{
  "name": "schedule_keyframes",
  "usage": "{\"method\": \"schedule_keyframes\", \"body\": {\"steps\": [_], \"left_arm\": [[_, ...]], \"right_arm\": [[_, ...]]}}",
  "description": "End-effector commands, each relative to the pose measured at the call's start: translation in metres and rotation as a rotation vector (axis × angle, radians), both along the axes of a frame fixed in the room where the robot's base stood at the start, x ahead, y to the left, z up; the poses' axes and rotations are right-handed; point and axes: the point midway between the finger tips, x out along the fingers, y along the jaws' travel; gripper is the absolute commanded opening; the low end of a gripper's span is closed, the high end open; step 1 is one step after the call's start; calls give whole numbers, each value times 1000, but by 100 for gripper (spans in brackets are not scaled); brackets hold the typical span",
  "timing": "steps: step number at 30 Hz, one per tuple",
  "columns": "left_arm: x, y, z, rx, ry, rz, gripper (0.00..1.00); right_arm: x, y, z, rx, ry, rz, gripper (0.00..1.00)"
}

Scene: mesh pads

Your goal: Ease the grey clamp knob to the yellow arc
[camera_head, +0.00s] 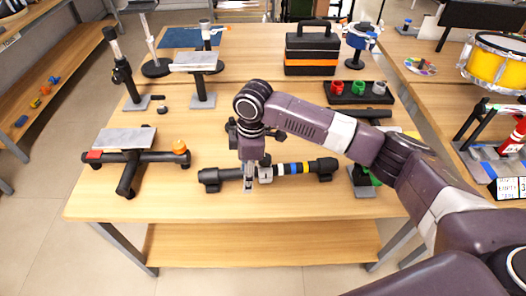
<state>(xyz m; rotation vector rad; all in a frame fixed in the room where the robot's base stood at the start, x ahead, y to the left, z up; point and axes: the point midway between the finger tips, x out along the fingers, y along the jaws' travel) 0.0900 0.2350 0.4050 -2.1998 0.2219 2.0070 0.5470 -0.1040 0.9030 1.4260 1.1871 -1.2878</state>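A dark horizontal bar (215,177) lies near the front of the table on black end feet. A grey clamp piece (265,174), which may carry the grey knob, sits around its middle. To the right of it the bar has a white band, a blue band (292,169) and a yellow band (306,168), which may be the yellow arc. My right gripper (249,184) points down at the bar, just left of the grey clamp piece, and hides part of the bar. Whether its fingers are apart or touch anything is too small to tell. My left gripper is not in view.
A T-shaped black stand (131,158) with a grey plate and an orange knob (179,147) stands to the left. A black toolbox (312,52) and a tray of coloured knobs (358,98) stand behind. Bare wood lies in front of the bar.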

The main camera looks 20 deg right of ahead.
Motion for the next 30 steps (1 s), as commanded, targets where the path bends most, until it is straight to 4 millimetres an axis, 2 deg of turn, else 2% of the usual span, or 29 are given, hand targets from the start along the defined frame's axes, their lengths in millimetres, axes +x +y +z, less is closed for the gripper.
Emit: {"method": "schedule_keyframes", "body": {"steps": [1, 6, 9, 12, 16, 24, 30], "left_arm": [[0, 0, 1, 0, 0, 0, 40], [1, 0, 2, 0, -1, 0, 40], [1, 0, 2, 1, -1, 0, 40], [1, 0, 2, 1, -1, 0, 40], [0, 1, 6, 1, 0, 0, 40], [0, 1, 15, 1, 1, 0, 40], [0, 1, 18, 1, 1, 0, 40]], "right_arm": [[14, -16, 18, -30, -6, 1, 47], [36, -52, 58, -83, 9, 4, 47], [43, -65, 74, -97, 14, 0, 47], [45, -71, 81, -103, 17, -3, 47], [45, -72, 71, -105, 23, -3, 47], [45, -72, 28, -104, 21, -3, 47], [45, -71, 8, -103, 20, -3, 47]]}}
